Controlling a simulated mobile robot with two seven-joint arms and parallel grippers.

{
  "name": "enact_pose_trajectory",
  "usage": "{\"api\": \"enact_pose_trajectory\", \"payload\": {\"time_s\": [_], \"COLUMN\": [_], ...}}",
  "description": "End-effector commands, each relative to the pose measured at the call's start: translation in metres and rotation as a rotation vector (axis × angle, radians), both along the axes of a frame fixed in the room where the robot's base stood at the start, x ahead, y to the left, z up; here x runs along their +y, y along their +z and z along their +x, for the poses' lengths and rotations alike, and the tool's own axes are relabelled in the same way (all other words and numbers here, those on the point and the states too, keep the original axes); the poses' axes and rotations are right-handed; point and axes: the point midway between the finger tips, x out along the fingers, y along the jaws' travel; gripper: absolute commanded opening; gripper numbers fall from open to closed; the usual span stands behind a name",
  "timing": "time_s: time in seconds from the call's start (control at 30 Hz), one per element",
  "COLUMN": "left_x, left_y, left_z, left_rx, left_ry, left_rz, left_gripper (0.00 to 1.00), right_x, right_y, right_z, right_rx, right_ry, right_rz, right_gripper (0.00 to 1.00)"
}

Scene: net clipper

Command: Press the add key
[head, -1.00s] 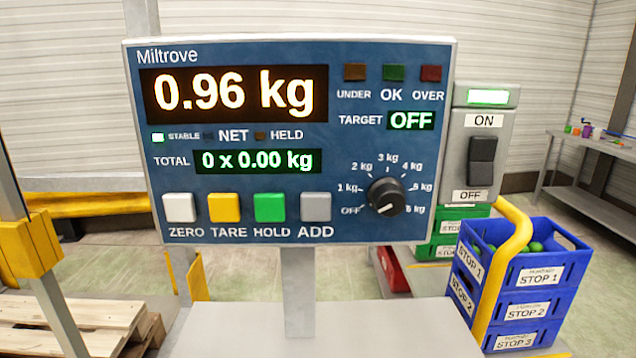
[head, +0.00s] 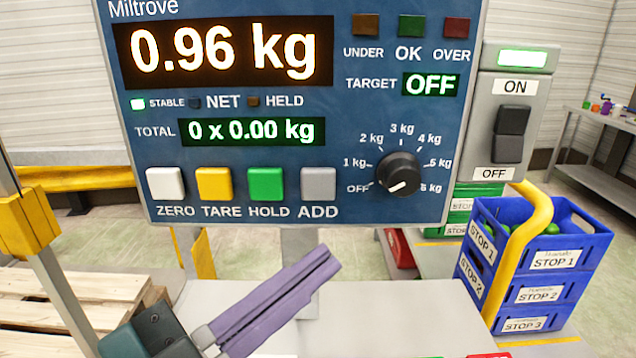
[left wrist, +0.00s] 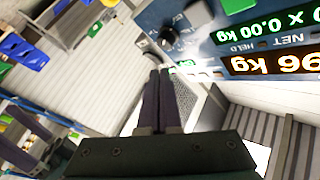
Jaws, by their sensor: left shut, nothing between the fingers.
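The grey ADD key (head: 318,184) is at the right end of the key row on the blue scale panel (head: 230,110). The display (head: 225,53) reads 0.96 kg, and the total (head: 252,131) reads 0 x 0.00 kg. My left gripper (head: 328,262) has its purple fingers shut and empty, below the panel and apart from the ADD key. In the left wrist view the closed fingers (left wrist: 160,80) point toward the tilted, upside-down panel, with a grey key (left wrist: 197,13) near the top. My right gripper is not in view.
The white ZERO (head: 165,184), yellow TARE (head: 214,184) and green HOLD (head: 266,184) keys sit left of ADD. A dial (head: 398,174) is to its right. An ON/OFF switch (head: 511,133) and blue crates (head: 480,215) with a yellow rail (head: 522,240) stand further right.

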Motion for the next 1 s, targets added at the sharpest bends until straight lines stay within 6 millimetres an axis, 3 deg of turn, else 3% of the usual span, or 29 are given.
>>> {"api": "enact_pose_trajectory", "payload": {"time_s": [0.37,1.0], "left_x": [0.0,0.0], "left_y": [0.0,-0.001], "left_z": [0.005,0.081], "left_rx": [0.0,-0.001], "left_ry": [0.002,0.004], "left_rz": [-0.001,-0.002], "left_gripper": [0.0,0.0], "right_x": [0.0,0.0], "right_y": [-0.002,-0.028], "right_z": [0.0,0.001], "right_rx": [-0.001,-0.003], "right_ry": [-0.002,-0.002], "right_rz": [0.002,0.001], "right_gripper": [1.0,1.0]}}
